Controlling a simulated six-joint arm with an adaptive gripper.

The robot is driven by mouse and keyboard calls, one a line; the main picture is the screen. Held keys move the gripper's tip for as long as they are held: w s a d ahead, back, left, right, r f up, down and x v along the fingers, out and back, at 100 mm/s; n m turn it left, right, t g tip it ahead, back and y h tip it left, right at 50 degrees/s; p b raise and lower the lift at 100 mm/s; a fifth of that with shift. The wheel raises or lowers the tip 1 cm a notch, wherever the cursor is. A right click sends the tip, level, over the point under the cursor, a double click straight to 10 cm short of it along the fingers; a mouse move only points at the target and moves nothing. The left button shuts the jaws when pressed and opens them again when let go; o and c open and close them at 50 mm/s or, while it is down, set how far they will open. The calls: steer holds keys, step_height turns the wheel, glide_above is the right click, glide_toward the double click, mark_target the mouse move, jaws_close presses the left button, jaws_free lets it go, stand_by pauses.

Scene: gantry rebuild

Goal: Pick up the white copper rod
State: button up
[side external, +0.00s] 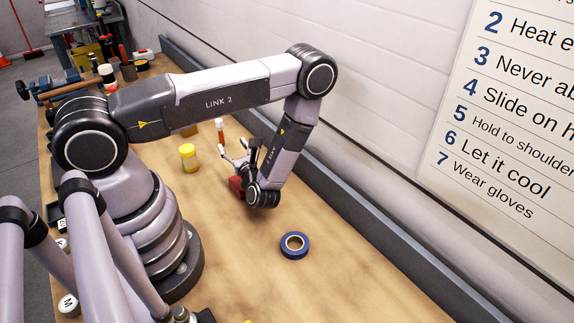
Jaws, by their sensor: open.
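A slim upright piece with a white top and a copper-orange body (220,129) stands on the bench just beyond my gripper; it looks like the white copper rod. Its lower end is close to the gripper in the picture, and I cannot tell whether they touch. My gripper (238,152) is open, its fingers pointing toward the back left. I see nothing held between the fingers. A dark red part (237,186) shows beside my wrist, partly hidden.
A yellow-lidded jar (188,157) stands left of my gripper. A blue tape roll (284,249) lies in front right. Several bottles and tools crowd the bench's far left end. A dark rail (350,233) runs along the wall. The right front of the wooden bench (365,290) is clear.

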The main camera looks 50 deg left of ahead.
mark_target(220, 125)
steer(key=a, duration=0.4)
steer(key=w+a, duration=0.1)
steer(key=a, duration=0.3)
steer(key=w+a, duration=0.1)
steer(key=a, duration=0.3)
steer(key=shift+a+f, duration=0.1)
steer(key=shift+a, duration=0.25)
jaws_close()
